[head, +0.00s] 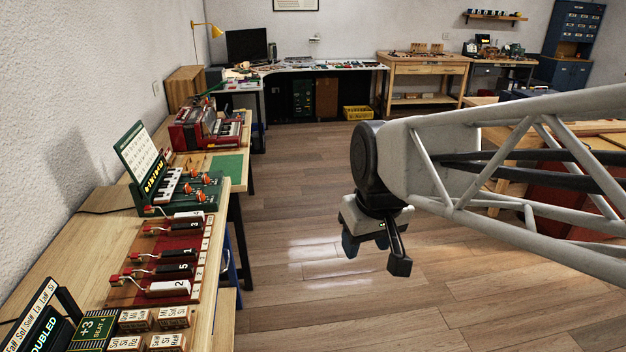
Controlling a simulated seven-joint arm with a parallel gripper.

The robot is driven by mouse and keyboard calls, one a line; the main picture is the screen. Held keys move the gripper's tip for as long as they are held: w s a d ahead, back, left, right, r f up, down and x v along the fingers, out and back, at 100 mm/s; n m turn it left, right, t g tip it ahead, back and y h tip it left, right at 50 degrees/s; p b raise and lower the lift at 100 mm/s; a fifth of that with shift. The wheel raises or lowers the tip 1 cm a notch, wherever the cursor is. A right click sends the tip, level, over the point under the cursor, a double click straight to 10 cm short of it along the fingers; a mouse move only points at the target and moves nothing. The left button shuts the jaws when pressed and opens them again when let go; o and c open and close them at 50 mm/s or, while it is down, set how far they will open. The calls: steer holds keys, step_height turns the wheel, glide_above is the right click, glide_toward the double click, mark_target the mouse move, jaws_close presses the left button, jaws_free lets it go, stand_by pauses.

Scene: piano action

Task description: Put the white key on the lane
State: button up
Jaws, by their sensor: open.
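My gripper (376,258) hangs open and empty over the bare floor, right of the workbench and well apart from it. A dark red board (160,245) lies on the bench with several lanes running across it. Small white keys (170,186) also show on the green device behind. I cannot tell which one is the task's white key.
Lettered wooden blocks (137,320) and a green "+3" sign (94,329) stand at the bench's near end. A green device with an upright panel (143,160) and a red machine (205,130) stand farther back. The floor between bench and arm is clear.

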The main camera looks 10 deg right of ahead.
steer(key=s+d+f+m, duration=0.2)
steer(key=s+f, duration=0.1)
steer(key=s, duration=0.5)
steer(key=shift+d+h, duration=0.3)
